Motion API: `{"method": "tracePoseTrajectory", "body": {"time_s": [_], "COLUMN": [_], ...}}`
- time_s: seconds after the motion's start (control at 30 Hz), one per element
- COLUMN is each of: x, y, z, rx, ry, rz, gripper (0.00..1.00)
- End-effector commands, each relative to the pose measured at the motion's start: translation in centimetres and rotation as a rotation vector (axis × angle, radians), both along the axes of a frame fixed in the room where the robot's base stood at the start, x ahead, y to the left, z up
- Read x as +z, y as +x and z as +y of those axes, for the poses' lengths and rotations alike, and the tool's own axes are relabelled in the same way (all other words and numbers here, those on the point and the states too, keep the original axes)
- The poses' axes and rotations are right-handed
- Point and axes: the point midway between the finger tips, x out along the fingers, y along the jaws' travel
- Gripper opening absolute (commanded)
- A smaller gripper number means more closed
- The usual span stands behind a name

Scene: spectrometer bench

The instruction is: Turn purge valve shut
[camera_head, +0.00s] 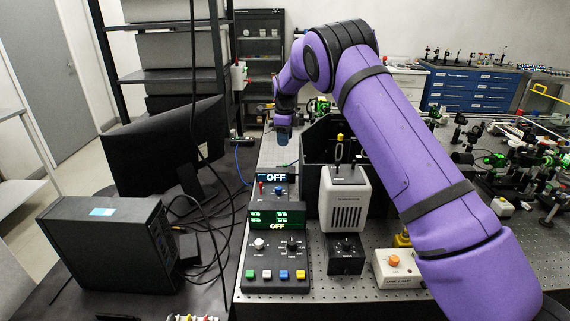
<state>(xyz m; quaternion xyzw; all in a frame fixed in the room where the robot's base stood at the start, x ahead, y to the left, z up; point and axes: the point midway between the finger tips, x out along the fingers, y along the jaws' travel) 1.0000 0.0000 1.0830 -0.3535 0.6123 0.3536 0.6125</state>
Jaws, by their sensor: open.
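My purple arm reaches from the lower right up and over to the back left of the bench. My gripper (284,133) hangs pointing down at the arm's end, above the far left part of the bench. It is small in the picture; it is open and I see nothing held in it. I cannot make out the purge valve for sure. A small fitting (237,139) with a blue hose sits at the bench's left edge, left of my gripper. A yellow part (402,239) shows at the arm's edge, partly hidden by it.
Control boxes with OFF displays (277,226) stand below my gripper in the picture. A white vented instrument (345,205), a black knob box (345,252) and a white lamp box (398,268) stand right of them. A monitor (160,145) and computer (110,240) stand left. Optics crowd the right.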

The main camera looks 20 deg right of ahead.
Motion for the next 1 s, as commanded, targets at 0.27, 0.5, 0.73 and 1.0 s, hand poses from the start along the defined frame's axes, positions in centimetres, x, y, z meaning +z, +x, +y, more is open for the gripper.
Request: {"method": "tracePoseTrajectory", "body": {"time_s": [0.27,0.5,0.73,1.0], "x": [-3.5,-7.7,-10.1,-10.7], "y": [0.0,0.0,0.0,0.0], "z": [-0.1,0.0,0.0,0.0], "rx": [-0.002,0.0,0.0,0.0], "ry": [0.0,-0.001,-0.001,0.0], "rz": [0.004,0.003,0.002,0.0], "gripper": [0.46,0.46,0.46,0.46]}}
